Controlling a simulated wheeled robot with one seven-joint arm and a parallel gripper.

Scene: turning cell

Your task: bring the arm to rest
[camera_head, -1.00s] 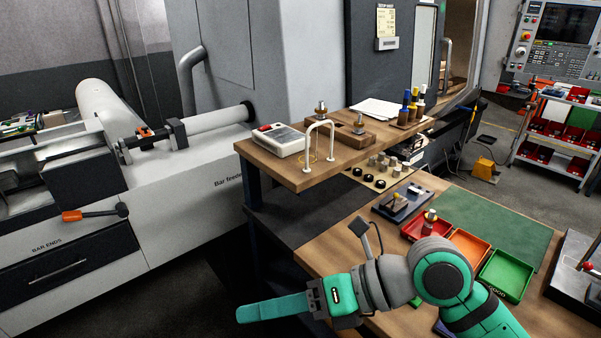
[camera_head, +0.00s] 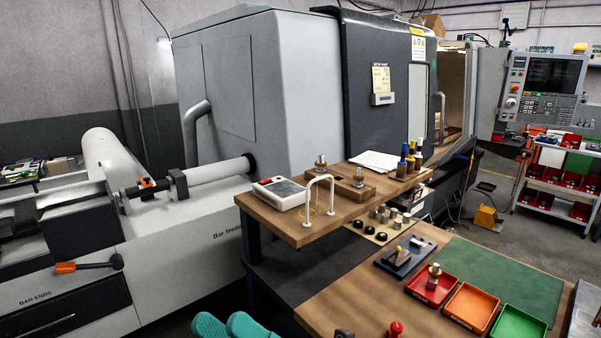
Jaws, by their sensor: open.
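My gripper (camera_head: 227,326) shows only at the bottom edge, as two teal rounded fingertips with a gap between them. It is open, and nothing shows between the tips. It is left of the wooden bench (camera_head: 335,300), in front of the dark shelf stand. The rest of my arm is out of the frame.
The bench holds a red tray (camera_head: 416,292) with a metal part in it, an orange tray (camera_head: 465,318), a green tray (camera_head: 505,328) and a green mat (camera_head: 520,272). A red knob (camera_head: 395,328) shows at the front edge. A raised wooden shelf (camera_head: 290,228) and the bar feeder (camera_head: 180,255) stand behind.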

